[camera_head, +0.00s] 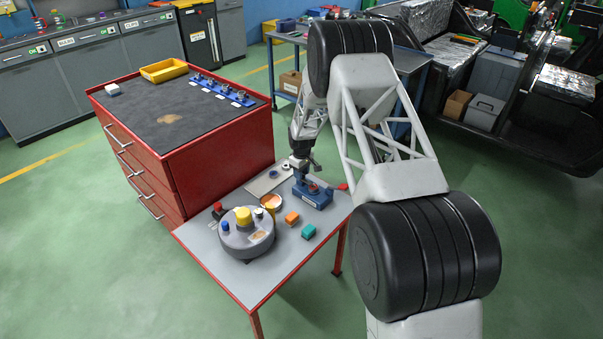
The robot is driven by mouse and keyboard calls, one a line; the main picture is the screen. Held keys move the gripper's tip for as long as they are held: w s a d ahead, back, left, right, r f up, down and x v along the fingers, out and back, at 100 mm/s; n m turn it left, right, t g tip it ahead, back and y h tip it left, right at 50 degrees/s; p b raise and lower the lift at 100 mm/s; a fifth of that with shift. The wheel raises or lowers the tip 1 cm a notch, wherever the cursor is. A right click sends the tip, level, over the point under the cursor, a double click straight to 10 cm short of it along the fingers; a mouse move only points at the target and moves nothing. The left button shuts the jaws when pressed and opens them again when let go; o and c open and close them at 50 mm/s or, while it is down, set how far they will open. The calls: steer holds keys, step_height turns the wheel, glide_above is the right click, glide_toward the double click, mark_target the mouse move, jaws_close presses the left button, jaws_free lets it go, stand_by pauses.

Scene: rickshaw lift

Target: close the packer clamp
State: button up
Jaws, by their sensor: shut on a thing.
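The packer clamp appears to be the small blue device (316,198) with dark and reddish parts on top, at the back right of the small grey-topped table (231,271). A red tip (343,187) shows at its right side. My gripper (304,175) points down at the clamp's upper left part and is shut on it. The jaws are small and dark here, so the exact part between them cannot be made out. How far the clamp stands open or closed is too small to tell.
A round grey device (246,240) with yellow and blue knobs stands at the table's left. A copper-coloured dish (271,202), an orange block (291,218) and a teal block (308,231) lie near the clamp. A red cabinet (222,160) borders the table's left. The table's front is clear.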

steer(key=o, duration=0.9)
steer(key=shift+r, duration=3.95)
steer(key=shift+r, duration=0.1)
